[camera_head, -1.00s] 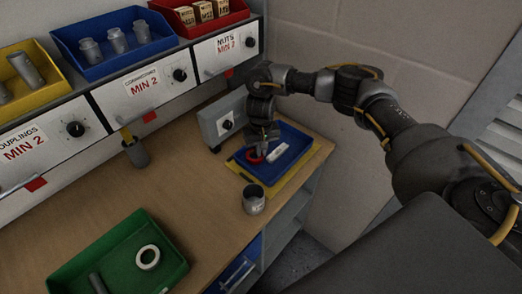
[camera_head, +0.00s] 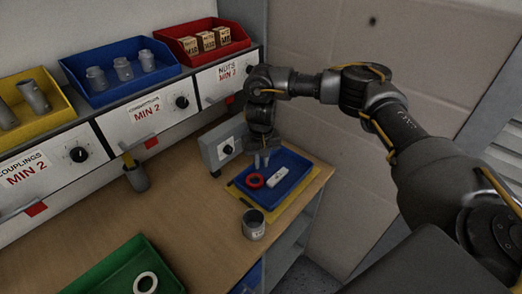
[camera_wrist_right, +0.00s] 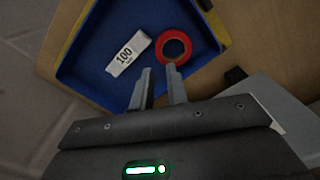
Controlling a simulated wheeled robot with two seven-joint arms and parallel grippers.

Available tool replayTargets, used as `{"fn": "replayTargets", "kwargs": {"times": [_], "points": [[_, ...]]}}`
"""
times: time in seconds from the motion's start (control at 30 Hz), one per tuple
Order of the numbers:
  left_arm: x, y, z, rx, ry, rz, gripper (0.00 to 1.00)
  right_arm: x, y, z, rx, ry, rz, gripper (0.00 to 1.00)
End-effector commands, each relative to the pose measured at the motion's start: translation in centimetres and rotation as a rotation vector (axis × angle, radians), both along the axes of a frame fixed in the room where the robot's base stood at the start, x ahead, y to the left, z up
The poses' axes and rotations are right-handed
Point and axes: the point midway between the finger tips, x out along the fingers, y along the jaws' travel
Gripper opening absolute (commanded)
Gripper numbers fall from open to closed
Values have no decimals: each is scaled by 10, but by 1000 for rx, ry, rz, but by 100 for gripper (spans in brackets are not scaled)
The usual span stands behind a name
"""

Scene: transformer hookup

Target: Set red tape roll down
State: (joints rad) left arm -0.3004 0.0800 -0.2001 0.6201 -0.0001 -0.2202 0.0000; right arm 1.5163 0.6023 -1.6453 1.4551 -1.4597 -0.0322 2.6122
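The red tape roll (camera_head: 254,180) lies flat in the blue tray (camera_head: 299,163) on the bench, left of a white block. It also shows in the right wrist view (camera_wrist_right: 173,47), where the block is marked 100. My right gripper (camera_head: 262,161) is just above the tape roll, apart from it. In the right wrist view its two fingers (camera_wrist_right: 160,86) are parted with nothing between them. My left gripper is not in view.
The white block (camera_head: 278,180) shares the blue tray, which sits on a yellow mat (camera_head: 237,191). A grey box (camera_head: 222,144) with a knob stands behind the tray. A metal cup (camera_head: 254,225) stands in front. A green tray (camera_head: 111,267) holds a white roll (camera_head: 146,282).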

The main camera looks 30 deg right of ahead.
Motion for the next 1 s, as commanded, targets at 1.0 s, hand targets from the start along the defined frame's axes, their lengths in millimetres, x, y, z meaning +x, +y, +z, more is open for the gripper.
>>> {"fn": "replayTargets", "kwargs": {"times": [1.0], "points": [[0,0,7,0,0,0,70,0,0,59,0,0,1,15]]}}
